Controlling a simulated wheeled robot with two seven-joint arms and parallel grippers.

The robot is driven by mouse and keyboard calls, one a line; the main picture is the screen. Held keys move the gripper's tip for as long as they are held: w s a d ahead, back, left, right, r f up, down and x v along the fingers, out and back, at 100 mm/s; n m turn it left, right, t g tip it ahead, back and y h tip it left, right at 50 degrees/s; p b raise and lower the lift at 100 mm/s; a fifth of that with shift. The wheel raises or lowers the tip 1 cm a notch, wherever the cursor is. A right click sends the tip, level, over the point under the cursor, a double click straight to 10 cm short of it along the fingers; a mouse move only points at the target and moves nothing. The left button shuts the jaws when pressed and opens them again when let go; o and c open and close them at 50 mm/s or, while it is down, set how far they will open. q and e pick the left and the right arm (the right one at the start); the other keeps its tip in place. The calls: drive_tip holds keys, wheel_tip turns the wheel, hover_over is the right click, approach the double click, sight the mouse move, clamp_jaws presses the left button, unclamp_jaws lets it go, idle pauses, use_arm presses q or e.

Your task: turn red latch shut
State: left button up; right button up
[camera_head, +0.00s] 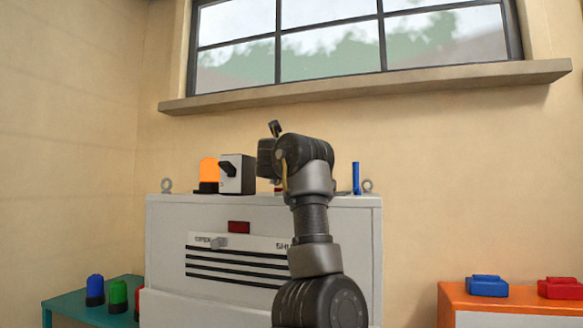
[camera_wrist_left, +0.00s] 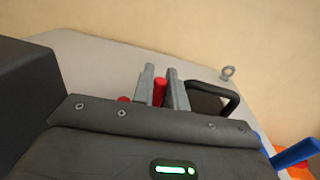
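The red latch (camera_wrist_left: 160,92) stands up as a red handle on top of the grey cabinet, seen in the left wrist view. A second small red part (camera_wrist_left: 123,99) shows low to its left. My left gripper (camera_wrist_left: 161,85) has one finger on each side of the red handle, with no clear gap, and looks shut on it. In the head view my left arm (camera_head: 310,180) rises in front of the cabinet (camera_head: 165,240) and hides the fingers and most of the latch. A bit of red (camera_head: 278,189) shows beside the arm. My right gripper is not in view.
A blue handle (camera_head: 356,178) stands on the cabinet's right. A black handle (camera_wrist_left: 232,100) is close right of my fingers. An orange lamp (camera_head: 208,172) and a switch box (camera_head: 238,174) stand at left. Lifting eyes are near the top corners. Side tables flank the cabinet.

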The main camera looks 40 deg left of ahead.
use_arm(q)
drive_tip(key=shift+w+n+g+y, duration=0.25)
drive_tip(key=shift+n+g+y, duration=0.4)
drive_tip(key=shift+y, duration=0.35)
clamp_jaws()
drive_tip(key=shift+o, duration=2)
unclamp_jaws()
drive_tip(key=shift+d, duration=0.1)
drive_tip(key=shift+s+d+f+b, duration=0.15)
drive_tip(key=shift+s+d+b, duration=0.1)
drive_tip(key=shift+s+b, duration=0.25)
drive_tip(key=b+v, duration=0.5)
drive_tip(key=v, duration=0.4)
drive_tip(key=shift+d+b, duration=0.1)
drive_tip(key=shift+b, duration=0.2)
drive_tip(key=shift+s+d, duration=0.1)
drive_tip(key=shift+s, duration=0.25)
